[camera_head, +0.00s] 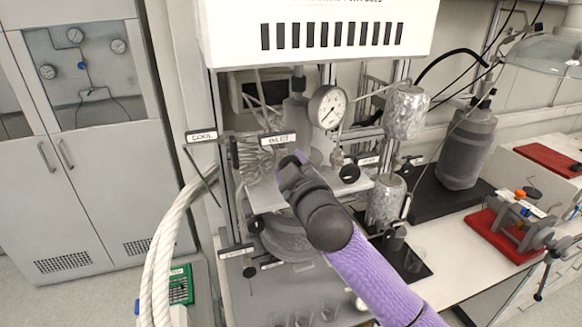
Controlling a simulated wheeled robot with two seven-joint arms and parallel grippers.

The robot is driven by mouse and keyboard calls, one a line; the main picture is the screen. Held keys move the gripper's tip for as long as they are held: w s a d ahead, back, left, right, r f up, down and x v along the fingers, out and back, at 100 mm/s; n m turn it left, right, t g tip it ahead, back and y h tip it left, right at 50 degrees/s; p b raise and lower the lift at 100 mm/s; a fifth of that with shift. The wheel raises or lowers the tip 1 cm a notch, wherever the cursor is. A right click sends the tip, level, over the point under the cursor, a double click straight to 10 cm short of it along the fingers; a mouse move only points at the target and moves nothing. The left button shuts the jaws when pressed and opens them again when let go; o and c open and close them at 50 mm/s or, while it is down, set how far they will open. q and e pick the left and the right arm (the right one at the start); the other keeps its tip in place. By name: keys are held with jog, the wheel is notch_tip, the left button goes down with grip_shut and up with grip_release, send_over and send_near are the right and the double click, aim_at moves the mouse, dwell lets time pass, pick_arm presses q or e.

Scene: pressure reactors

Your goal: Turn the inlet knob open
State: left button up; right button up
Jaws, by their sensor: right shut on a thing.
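The label INLET (277,138) is on the front of the reactor, below the white housing. The inlet knob itself is hidden behind my right gripper. My right gripper (290,162) reaches in from the lower right and is shut just below that label, on what appears to be the inlet knob. Its fingertips are small and partly covered by my own wrist. I cannot tell how far the knob is turned. My left gripper is not in view.
A pressure gauge (327,107) sits right of the label, with a black knob (349,173) below it. A COOL label (201,136) is at left, above thick white hoses (162,250). Foil-wrapped cylinders (405,112) stand at right. A red-based clamp (513,225) is on the bench.

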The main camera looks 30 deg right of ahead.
jog(key=n, duration=0.4)
jog(key=shift+n, duration=2.2)
jog(key=o, duration=1.3)
